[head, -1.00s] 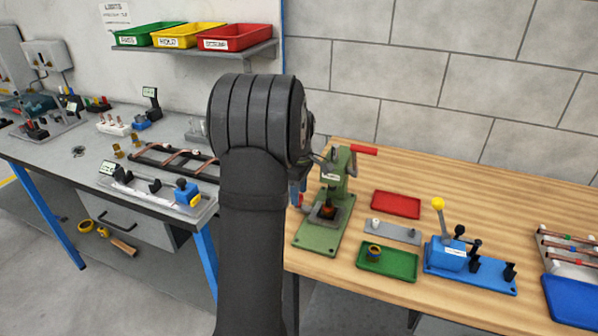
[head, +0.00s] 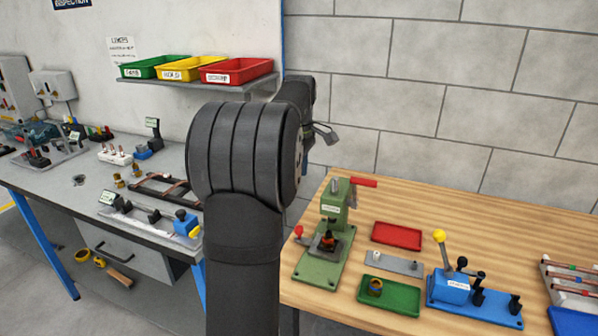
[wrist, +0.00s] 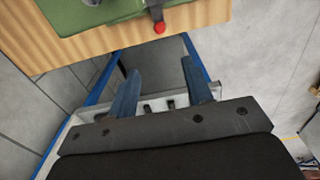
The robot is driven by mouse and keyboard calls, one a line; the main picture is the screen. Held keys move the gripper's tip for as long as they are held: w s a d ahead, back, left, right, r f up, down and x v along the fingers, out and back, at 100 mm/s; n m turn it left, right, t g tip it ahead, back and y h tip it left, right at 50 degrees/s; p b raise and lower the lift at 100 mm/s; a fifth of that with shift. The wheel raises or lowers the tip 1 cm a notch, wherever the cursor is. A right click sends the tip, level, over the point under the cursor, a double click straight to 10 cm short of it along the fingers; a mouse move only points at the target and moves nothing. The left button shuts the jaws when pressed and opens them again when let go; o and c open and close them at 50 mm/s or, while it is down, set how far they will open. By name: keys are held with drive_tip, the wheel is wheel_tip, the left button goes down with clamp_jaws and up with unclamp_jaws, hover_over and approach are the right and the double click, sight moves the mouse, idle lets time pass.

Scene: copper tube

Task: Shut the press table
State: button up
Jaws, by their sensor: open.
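The green press (head: 334,205), with a red lever on top, stands at the left end of the wooden bench. Its grey press table (head: 326,246) carries a small dark and orange part low at the front of the column. A red knob (head: 298,231) sticks out to the left of it. In the wrist view the red knob (wrist: 158,28) and part of the green base (wrist: 85,14) show at the top edge. My gripper (wrist: 160,67) is open, with two blue fingers apart and nothing between them. The knob lies beyond the fingertips, not touching. The fingers are hidden in the head view.
A red tray (head: 397,235), a grey plate (head: 398,262), a green tray (head: 390,297) and a blue lever fixture (head: 452,287) stand right of the press. A grey workbench (head: 100,183) with fixtures lies left, across a gap. Free air surrounds my arm above the wooden bench.

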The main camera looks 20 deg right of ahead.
drive_tip(key=shift+s+f, duration=0.1)
drive_tip(key=shift+s, duration=0.15)
drive_tip(key=c, duration=0.6)
drive_tip(key=s+f+h, duration=0.1)
drive_tip(key=s, duration=0.1)
drive_tip(key=s+f+n+h, duration=0.1)
drive_tip(key=s, duration=0.1)
drive_tip(key=s+d+f+n+h, duration=0.1)
drive_tip(key=s+h, duration=0.1)
drive_tip(key=s, duration=0.1)
drive_tip(key=shift+f, duration=0.3)
clamp_jaws()
drive_tip(key=n+t+h, duration=0.3)
drive_tip(key=n+t, duration=0.4)
drive_tip(key=n, duration=0.9)
approach(298, 240)
drive_tip(key=s+a+r, duration=0.2)
drive_tip(key=s+a, duration=0.3)
drive_tip(key=x, duration=0.9)
drive_tip(key=shift+w+d, duration=0.15)
drive_tip(key=shift+d, duration=0.1)
drive_tip(key=shift+w+d+f, duration=0.1)
drive_tip(key=shift+w+d, duration=1.45)
drive_tip(key=shift+w, duration=0.05)
